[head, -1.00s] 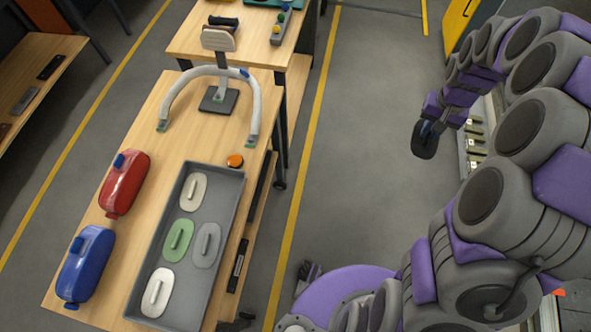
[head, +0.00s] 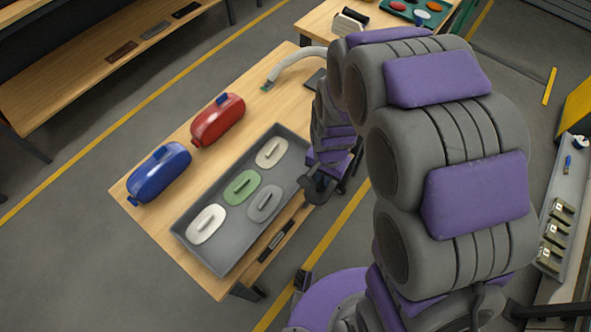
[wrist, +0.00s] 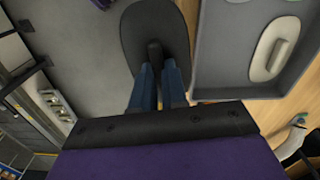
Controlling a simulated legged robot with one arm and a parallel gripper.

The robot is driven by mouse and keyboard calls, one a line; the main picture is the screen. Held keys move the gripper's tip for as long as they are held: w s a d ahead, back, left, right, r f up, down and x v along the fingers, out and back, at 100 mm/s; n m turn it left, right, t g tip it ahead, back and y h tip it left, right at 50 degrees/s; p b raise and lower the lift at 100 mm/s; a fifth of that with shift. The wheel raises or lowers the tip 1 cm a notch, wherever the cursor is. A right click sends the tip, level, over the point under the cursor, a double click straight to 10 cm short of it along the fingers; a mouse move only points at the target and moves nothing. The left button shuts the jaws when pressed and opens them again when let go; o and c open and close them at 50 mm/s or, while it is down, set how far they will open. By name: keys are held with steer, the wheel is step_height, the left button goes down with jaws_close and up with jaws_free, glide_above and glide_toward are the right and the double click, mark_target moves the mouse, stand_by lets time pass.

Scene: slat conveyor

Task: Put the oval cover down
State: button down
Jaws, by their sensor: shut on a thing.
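My gripper (wrist: 158,72) is shut on a dark oval cover (wrist: 152,22), holding it by its raised handle in the wrist view. In the head view the dark cover (head: 317,190) shows at the right edge of the grey tray (head: 222,262), partly hidden by my gripper. In the wrist view the cover is beside the tray wall, over or near the table edge; its height is unclear. The tray holds several oval covers lying flat: beige (head: 271,146), green (head: 233,194), grey (head: 275,197) and white (head: 199,234).
A red canister (head: 226,113) and a blue canister (head: 150,183) lie on the wooden table (head: 135,199) left of the tray. A curved white tube (head: 289,63) is at the table's back, partly hidden by my arm. The tray's bottom right part is bare.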

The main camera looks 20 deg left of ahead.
mark_target(318, 203)
steer(key=shift+m, duration=0.8)
steer(key=s+f, duration=0.1)
steer(key=s, duration=0.1)
steer(key=s+f, duration=0.1)
steer(key=s, duration=0.3)
steer(key=shift+s+f+b, duration=0.1)
steer(key=shift+f+b, duration=0.25)
steer(key=shift+f, duration=0.05)
steer(key=w+a+b, duration=0.1)
steer(key=w+a, duration=0.1)
steer(key=w, duration=0.2)
steer(key=w+a+f+b, duration=0.1)
steer(key=w+a, duration=0.2)
steer(key=w, duration=0.2)
steer(key=w+a, duration=0.3)
steer(key=w, duration=0.1)
steer(key=shift+w+a+f+b, duration=0.2)
steer(key=shift+w+f+b, duration=0.1)
steer(key=shift+b, duration=0.1)
step_height(318, 203, down, 4)
steer(key=shift+a+r+b, duration=0.1)
steer(key=shift+r+b, duration=0.05)
steer(key=shift+b, duration=0.5)
steer(key=shift+r, duration=0.15)
steer(key=c, duration=1.2)
jaws_free()
steer(key=shift+o, duration=0.2)
step_height(318, 203, up, 12)
steer(key=p, duration=0.2)
steer(key=shift+p, duration=0.3)
